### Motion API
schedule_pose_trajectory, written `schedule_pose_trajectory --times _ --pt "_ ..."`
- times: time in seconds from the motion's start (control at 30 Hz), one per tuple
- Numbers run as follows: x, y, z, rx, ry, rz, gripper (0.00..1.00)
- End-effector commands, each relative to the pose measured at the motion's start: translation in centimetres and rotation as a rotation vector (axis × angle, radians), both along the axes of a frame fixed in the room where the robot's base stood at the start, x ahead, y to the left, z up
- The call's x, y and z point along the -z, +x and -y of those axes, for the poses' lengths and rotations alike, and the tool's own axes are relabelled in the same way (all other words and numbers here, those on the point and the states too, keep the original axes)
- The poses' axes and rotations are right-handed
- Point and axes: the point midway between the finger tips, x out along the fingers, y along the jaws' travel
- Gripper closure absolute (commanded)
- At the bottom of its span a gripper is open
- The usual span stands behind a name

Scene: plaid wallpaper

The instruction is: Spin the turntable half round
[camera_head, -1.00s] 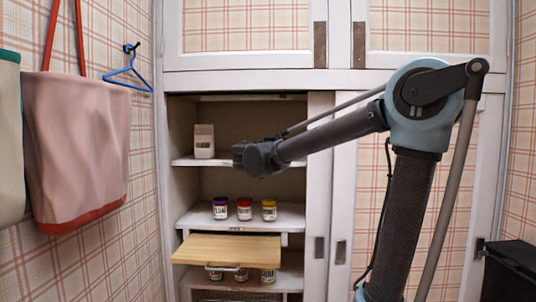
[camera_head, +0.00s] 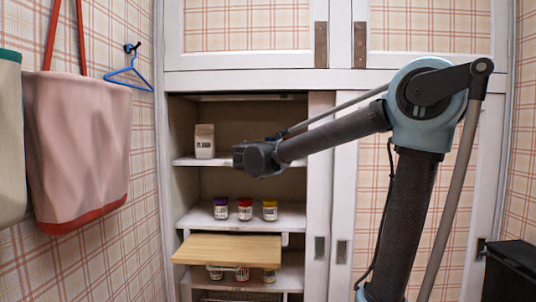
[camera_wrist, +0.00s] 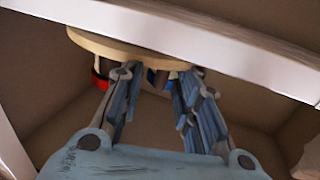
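In the wrist view a round light-wood disc (camera_wrist: 105,46), which looks like the turntable, shows below a white shelf edge in that picture. The edge hides part of it. My gripper (camera_wrist: 158,80) has its two fingers apart, reaching toward the disc. A small red-banded item (camera_wrist: 99,80) is beside the left finger, at the disc. Brown and blue bits show between and behind the fingers, partly hidden. I cannot tell whether a finger touches anything. In the head view the fingers are hidden behind my forearm, and I cannot make out the disc there.
The open cabinet holds a white package (camera_head: 204,141) on the upper shelf. A wooden board (camera_head: 226,248) juts out lower down. Bags (camera_head: 78,145) hang at left.

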Motion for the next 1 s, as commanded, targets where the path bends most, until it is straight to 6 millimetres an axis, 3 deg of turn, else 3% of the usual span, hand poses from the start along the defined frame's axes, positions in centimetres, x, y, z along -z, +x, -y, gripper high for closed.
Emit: schedule_pose_trajectory --times 0.6,1.0 --pt "0.1 -8.6 -2.4 -0.004 0.0 -0.001 0.7" --pt "0.1 -11.1 -3.0 -0.001 0.0 -0.001 0.7"
